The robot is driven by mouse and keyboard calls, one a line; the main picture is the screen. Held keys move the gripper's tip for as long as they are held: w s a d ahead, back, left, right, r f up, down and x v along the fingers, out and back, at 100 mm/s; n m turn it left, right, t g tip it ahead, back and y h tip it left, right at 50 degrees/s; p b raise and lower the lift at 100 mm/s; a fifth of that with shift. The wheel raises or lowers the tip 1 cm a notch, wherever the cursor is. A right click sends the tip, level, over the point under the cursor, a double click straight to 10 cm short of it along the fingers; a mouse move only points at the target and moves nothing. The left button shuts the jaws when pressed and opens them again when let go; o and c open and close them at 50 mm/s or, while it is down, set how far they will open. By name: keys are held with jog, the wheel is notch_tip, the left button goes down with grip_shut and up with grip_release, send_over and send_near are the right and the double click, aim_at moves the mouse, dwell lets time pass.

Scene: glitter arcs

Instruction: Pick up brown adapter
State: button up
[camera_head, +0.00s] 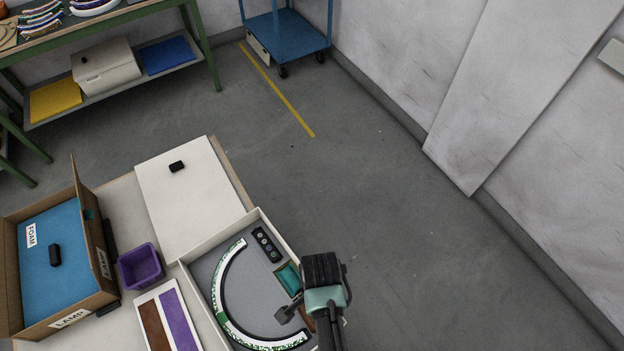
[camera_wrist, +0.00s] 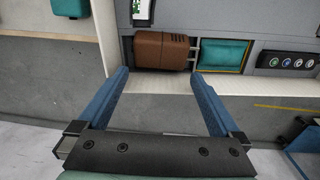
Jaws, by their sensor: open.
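The brown adapter (camera_wrist: 162,50) is a ribbed brown block with two metal prongs on its right side. It lies in the grey-floored tray (camera_head: 232,280), beside the tray's pale wall in the wrist view. In the head view my arm mostly hides the adapter. My gripper (camera_wrist: 160,76) is open and empty, its two blue fingers pointing toward the adapter. The adapter shows just beyond and between the fingertips. I cannot tell the exact gap, but the fingers are not closed on it.
A teal block (camera_wrist: 223,55) sits in a framed recess right of the adapter. A black strip with round sockets (camera_head: 266,244) and a white arc (camera_head: 229,308) share the tray. A purple bin (camera_head: 140,267) and a cardboard box (camera_head: 104,265) stand left. Open floor lies right.

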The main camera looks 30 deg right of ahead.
jog(key=shift+s+d+f, duration=0.1)
jog(key=shift+f, duration=2.3)
jog(key=c, duration=1.2)
jog(key=shift+p, duration=0.3)
jog(key=shift+c, duration=0.2)
jog(key=shift+r, duration=0.15)
